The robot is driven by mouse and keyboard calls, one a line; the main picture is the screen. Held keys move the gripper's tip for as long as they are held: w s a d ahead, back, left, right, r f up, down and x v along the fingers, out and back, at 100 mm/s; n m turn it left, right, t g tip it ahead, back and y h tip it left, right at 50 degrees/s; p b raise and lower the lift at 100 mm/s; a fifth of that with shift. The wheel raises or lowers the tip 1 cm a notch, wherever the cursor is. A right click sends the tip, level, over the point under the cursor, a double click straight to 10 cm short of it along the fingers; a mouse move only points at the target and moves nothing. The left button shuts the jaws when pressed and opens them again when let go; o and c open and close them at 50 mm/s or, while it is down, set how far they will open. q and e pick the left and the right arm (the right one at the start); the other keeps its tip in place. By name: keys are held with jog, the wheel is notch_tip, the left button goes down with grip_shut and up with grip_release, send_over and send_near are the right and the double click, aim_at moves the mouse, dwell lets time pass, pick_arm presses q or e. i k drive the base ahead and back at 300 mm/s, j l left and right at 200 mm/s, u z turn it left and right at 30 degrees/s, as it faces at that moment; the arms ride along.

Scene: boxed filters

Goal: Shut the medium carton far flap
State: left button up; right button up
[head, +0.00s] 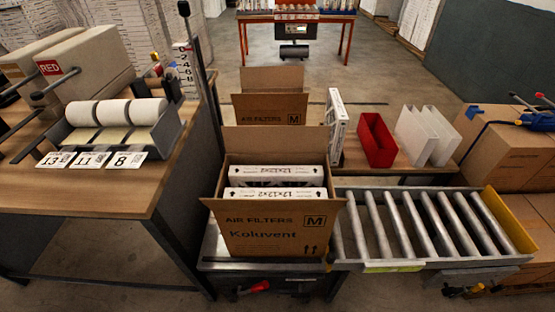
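The medium carton (265,240), brown and marked M, stands open at the centre of the head view. Two white boxed filters (277,194) sit upright inside it, one behind the other. Its far flap (275,143) stands raised behind the filters, not folded over them. Side flaps stick outward at the left and right edges. I cannot clearly tell how the near flap lies. Neither of my grippers shows, and nothing touches the far flap from the front.
A second open M carton (270,108) stands behind. A roller conveyor (425,228) adjoins on the right. A bench with a label printer (118,122) is at left. A white filter (337,125), a red holder (377,140) and white holders (424,135) stand at back right.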

aim_at(237, 139)
jog(key=j+u, duration=0.65)
jog(key=i+j+u, duration=0.1)
jog(key=u, duration=0.25)
